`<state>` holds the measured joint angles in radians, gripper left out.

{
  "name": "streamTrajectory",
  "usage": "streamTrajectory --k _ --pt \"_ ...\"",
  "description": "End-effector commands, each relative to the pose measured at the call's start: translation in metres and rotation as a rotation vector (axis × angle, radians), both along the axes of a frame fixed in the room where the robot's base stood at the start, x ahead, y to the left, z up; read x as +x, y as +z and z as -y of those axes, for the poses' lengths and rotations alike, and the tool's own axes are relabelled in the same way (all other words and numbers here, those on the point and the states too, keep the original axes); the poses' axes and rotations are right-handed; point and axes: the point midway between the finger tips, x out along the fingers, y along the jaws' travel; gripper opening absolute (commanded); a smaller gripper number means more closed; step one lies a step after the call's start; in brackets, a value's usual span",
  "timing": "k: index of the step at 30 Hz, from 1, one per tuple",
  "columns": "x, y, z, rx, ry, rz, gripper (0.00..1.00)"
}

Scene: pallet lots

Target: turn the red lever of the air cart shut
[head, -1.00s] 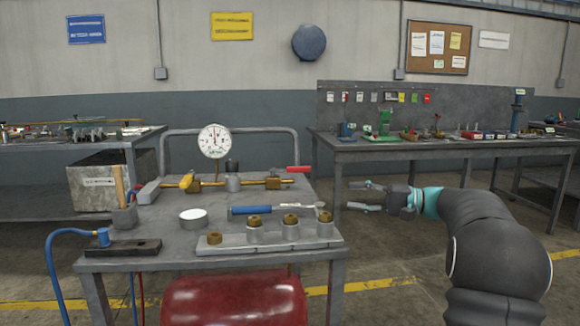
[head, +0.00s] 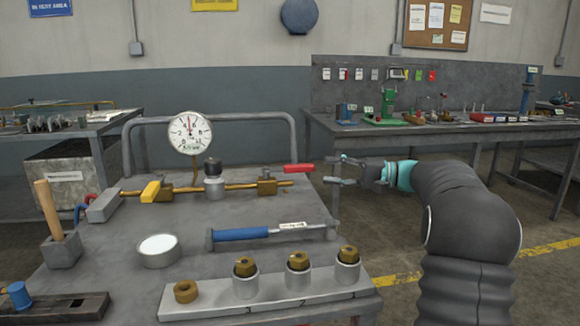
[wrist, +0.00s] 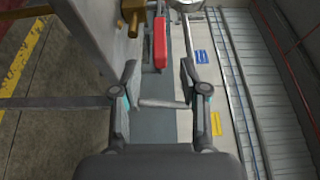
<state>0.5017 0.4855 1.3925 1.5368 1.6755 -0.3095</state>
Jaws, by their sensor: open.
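The red lever (head: 299,168) sits at the right end of the brass pipe (head: 228,187) on the air cart (head: 120,248). Its handle points right, roughly in line with the pipe, beside a brass valve body (head: 266,187). My gripper (head: 335,169) is just right of the lever's tip, open and empty. In the wrist view the red lever (wrist: 160,42) lies ahead of my open gripper (wrist: 158,72), in line with the gap between the fingers. The fingers appear apart from it.
A round gauge (head: 190,133) rises behind the pipe, before the cart's rear rail (head: 232,115). A blue-handled wrench (head: 241,234) lies in front of the pipe. A rack with brass nuts (head: 265,296) is nearer. A workbench (head: 440,128) stands behind my arm.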

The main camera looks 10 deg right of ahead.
Motion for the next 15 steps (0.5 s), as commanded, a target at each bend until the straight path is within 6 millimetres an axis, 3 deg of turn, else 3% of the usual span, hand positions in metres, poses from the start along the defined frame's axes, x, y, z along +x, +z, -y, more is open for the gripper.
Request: streamTrajectory --k 15 --pt "0.035 0.001 -0.085 0.001 0.001 0.000 0.44"
